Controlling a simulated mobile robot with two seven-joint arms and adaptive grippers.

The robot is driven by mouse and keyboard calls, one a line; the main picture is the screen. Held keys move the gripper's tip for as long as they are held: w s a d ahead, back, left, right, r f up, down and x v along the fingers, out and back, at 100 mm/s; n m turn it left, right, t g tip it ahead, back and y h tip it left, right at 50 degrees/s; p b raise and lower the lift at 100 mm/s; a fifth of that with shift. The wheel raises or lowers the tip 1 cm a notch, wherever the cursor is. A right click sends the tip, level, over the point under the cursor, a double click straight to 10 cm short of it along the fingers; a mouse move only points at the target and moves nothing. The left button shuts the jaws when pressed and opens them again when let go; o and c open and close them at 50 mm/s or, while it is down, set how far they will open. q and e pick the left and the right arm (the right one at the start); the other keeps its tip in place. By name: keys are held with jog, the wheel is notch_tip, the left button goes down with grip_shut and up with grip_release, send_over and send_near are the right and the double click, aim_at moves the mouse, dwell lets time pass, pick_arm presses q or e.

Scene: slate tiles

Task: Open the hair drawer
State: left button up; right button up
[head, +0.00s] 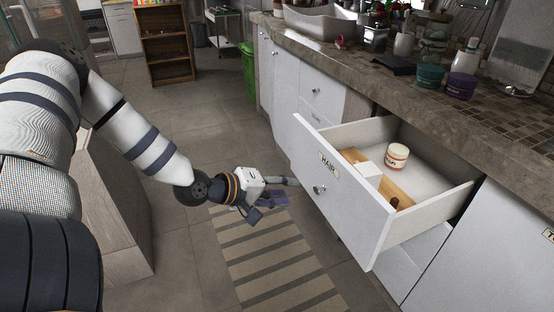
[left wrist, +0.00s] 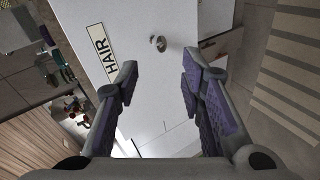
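The hair drawer (head: 335,190) is pulled well out from the counter, with its white front labelled HAIR (head: 328,164) and a round metal knob (head: 319,189). Inside it are a white jar with an orange label (head: 396,156), a small white box (head: 370,172) and a wooden divider or block (head: 398,190). My left gripper (head: 284,190) is in front of the drawer, to the left of the knob and apart from it. In the left wrist view its purple-padded fingers (left wrist: 158,90) are spread with nothing between them, and the knob (left wrist: 158,43) shows beyond the fingertips. My right gripper is not in view.
A stone-topped counter (head: 420,92) holds jars, a basin (head: 320,22) and other items. Another closed drawer (head: 322,88) lies further back. A striped rug (head: 280,265) covers the floor below. A wooden shelf (head: 166,45) and green bin (head: 248,70) stand at the back. The floor left of the drawer is open.

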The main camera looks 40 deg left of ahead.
pick_arm(q)
jog(key=v, duration=0.2)
jog(key=shift+s+a+r, duration=0.1)
jog(key=shift+s+r, duration=0.05)
jog(key=shift+s, duration=0.15)
jog(key=s+d+f+m+g+y+p, duration=0.1)
jog(key=s+d+f+m+g, duration=0.4)
jog(key=s, duration=0.3)
jog(key=s+d+f+m+g+p, duration=0.1)
jog(key=s+d+f+m+g, duration=0.1)
jog(key=s+d+f+g, duration=0.45)
jog(key=s+d+f+m+g+y, duration=0.1)
jog(key=s+m, duration=0.1)
jog(key=s, duration=0.8)
jog(key=s+d+f+m+g+y, duration=0.1)
jog(key=s+d+m+g, duration=0.1)
jog(key=s, duration=0.8)
jog(key=shift+s+d+f+m+p, duration=0.2)
jog(key=shift+s+f+m+p, duration=0.1)
jog(key=shift+m, duration=0.3)
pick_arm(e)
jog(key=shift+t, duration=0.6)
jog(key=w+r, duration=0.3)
pick_arm(q)
jog(key=shift+w, duration=0.1)
